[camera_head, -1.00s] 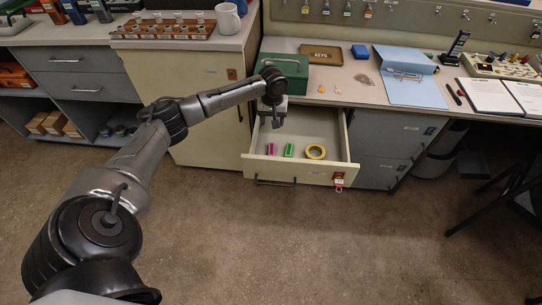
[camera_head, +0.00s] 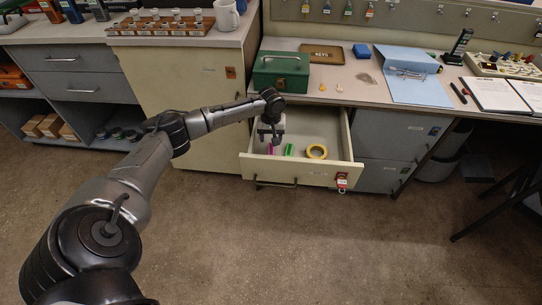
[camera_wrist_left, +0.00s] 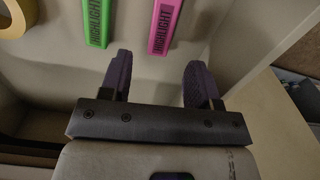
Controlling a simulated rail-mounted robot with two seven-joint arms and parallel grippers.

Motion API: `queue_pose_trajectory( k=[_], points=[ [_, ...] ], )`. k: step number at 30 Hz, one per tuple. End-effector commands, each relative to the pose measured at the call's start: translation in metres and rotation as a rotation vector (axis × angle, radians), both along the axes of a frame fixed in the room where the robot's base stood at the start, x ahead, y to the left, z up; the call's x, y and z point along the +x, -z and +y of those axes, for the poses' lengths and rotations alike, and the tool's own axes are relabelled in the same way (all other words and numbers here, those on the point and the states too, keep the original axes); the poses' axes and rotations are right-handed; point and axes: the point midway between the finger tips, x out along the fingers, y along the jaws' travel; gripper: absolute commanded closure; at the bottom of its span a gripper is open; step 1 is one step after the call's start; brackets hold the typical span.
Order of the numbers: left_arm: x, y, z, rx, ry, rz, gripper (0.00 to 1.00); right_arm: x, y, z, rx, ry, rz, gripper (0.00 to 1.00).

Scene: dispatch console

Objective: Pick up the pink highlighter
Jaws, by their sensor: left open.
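The pink highlighter (camera_head: 271,149) lies in the open drawer (camera_head: 300,174), at the left among its contents. In the left wrist view the pink highlighter (camera_wrist_left: 164,26) lies just beyond my fingertips, its near end roughly in line with the gap between them. My left gripper (camera_head: 271,139) is lowered into the drawer, and it partly hides the highlighter in the head view. In the left wrist view my left gripper (camera_wrist_left: 160,72) is open with nothing between its fingers. My right gripper is in neither view.
A green highlighter (camera_head: 289,150) lies beside the pink one, and a yellow tape roll (camera_head: 317,152) is to its right. The drawer's walls surround them. A green cash box (camera_head: 282,72) stands on the desk above. A red padlock (camera_head: 341,181) hangs at the drawer front.

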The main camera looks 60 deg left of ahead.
Motion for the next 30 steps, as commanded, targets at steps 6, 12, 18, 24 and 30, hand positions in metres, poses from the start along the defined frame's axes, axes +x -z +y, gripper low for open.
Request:
queue_pose_trajectory(
  k=[6, 12, 18, 24, 30],
  points=[
    [0.000, 0.029, -0.001, 0.000, 0.000, 0.000, 0.44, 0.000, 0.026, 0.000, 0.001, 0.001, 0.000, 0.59],
    [0.000, 0.045, -0.001, 0.001, -0.001, -0.001, 0.44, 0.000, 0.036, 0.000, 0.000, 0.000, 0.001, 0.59],
    [0.000, 0.044, -0.002, 0.001, 0.000, -0.001, 0.44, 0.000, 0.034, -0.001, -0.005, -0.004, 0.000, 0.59],
    [0.000, 0.044, -0.002, 0.000, 0.000, 0.000, 0.63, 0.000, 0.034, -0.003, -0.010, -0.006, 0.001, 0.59],
    [0.000, 0.044, -0.002, 0.000, 0.000, 0.000, 0.82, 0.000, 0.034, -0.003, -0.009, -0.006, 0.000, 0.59]
  ],
)
